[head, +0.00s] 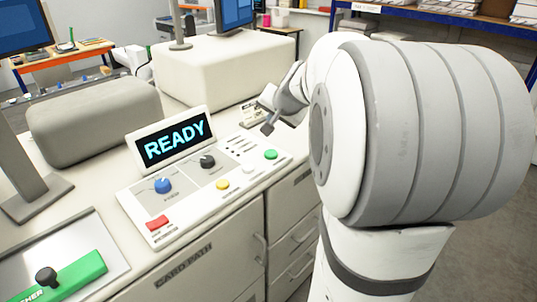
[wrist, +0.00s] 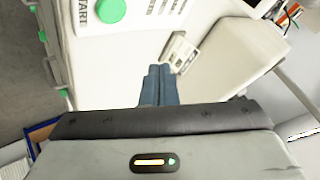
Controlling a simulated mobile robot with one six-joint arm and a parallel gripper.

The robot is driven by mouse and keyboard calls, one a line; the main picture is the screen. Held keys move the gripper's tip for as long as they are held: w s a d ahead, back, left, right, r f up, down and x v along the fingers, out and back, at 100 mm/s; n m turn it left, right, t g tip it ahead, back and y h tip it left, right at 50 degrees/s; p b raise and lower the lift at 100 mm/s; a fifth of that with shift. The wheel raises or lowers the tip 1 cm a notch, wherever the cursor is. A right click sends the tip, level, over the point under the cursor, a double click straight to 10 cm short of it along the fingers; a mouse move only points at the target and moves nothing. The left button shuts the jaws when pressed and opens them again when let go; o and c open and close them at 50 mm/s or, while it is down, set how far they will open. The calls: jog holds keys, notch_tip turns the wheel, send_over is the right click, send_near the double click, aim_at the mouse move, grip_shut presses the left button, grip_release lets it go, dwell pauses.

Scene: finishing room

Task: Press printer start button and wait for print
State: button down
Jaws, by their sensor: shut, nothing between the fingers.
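The printer's control panel (head: 205,180) lies on the counter in the head view, with a display (head: 172,142) that reads READY. A green round button (head: 271,154) sits at the panel's right end. In the wrist view the green button (wrist: 111,10) is at the top edge, beside lettering that ends in "TART". My gripper (head: 267,129) is above and just behind the green button, apart from it. In the wrist view my gripper (wrist: 160,70) shows its two fingers together, with nothing between them.
The panel also has a red button (head: 158,223), a blue knob (head: 162,185), a black knob (head: 207,161), a yellow button (head: 222,184) and a white button (head: 248,169). A large pale housing (head: 215,75) stands behind the panel.

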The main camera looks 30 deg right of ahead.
aim_at(272, 155)
notch_tip(272, 155, down, 8)
jog(key=b, duration=0.6)
jog(key=shift+f+b, duration=0.15)
jog(key=shift+b, duration=0.2)
dwell(1.4)
jog(key=shift+w+f+b, duration=0.1)
jog(key=shift+f+b, duration=0.3)
jog(key=shift+b, duration=0.1)
jog(key=shift+f+b, duration=0.35)
jog(key=shift+b, duration=0.1)
dwell(0.4)
dwell(0.3)
jog(key=shift+r+p, duration=0.55)
jog(key=shift+r, duration=0.25)
